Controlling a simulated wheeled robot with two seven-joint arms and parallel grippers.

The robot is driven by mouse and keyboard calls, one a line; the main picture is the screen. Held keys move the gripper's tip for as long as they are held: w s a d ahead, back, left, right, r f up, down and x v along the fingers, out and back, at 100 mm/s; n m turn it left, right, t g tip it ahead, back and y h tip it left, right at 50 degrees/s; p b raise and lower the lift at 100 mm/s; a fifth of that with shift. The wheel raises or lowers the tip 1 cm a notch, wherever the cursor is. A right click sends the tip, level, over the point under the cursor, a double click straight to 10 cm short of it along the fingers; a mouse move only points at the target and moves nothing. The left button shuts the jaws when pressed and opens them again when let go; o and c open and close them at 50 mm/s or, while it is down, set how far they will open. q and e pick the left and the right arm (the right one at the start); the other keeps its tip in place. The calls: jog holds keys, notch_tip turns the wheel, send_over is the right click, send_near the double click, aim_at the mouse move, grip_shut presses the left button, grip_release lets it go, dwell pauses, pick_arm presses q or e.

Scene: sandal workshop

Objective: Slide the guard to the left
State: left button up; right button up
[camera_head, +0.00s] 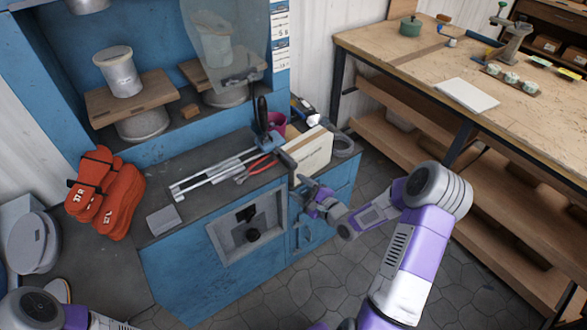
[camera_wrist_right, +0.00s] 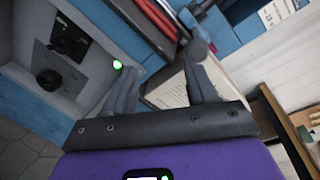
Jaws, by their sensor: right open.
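The guard (camera_head: 228,50) looks like a clear, slightly smoky panel. It hangs upright at the upper middle of the head view, in front of the right-hand drum and its wooden shelf. My right gripper (camera_head: 304,190) is lower and to the right of it, by the bench's front right corner, well apart from the guard. In the right wrist view the two dark fingers (camera_wrist_right: 160,88) are spread apart, with a pale box behind them and nothing clearly held. The guard is not clearly visible in that view. Only part of my left arm shows at the lower left; its gripper is out of view.
On the blue bench lie metal rails (camera_head: 215,175), red-handled pliers (camera_head: 255,168) and a pale box (camera_head: 308,148). A left-hand drum (camera_head: 119,72) stands on a wooden shelf. A wooden worktable (camera_head: 400,75) stands at right.

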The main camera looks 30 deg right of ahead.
aim_at(295, 167)
notch_tip(295, 167, up, 3)
jog(key=d+m+t, duration=0.1)
jog(key=d+m, duration=0.1)
jog(key=d, duration=0.1)
jog(key=w, duration=0.2)
jog(key=w+a+b, duration=0.1)
jog(key=w, duration=0.1)
jog(key=w+b, duration=0.1)
jog(key=w, duration=0.1)
jog(key=shift+w+a+r, duration=0.2)
jog(key=shift+w+a, duration=0.1)
jog(key=shift+w, duration=0.1)
jog(key=shift+c, duration=0.3)
grip_shut()
